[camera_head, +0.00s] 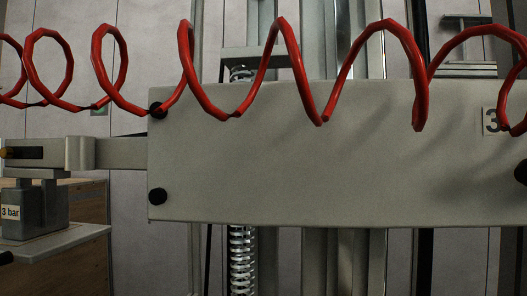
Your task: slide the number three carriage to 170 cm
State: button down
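A large pale grey plate (320,160) fills the middle and right of the head view, close to the camera. A label with a dark "3" (490,121) is on its right side, partly covered by a red coil, so this appears to be the number three carriage. Black round knobs or bolts (157,196) sit near its left and right edges. A grey bar (120,153) joins its left edge. No centimetre scale can be read. My gripper is not in view.
A red coiled hose (300,75) crosses the whole upper view in front of the plate. Vertical grey posts and a spring (242,262) stand behind it. At left, a grey block labelled "3 bar" (11,212) stands on a ledge (62,244) above a wooden box (85,268).

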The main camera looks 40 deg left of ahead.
aim_at(367, 167)
jog(key=k+u, duration=0.1)
jog(key=u, duration=1.55)
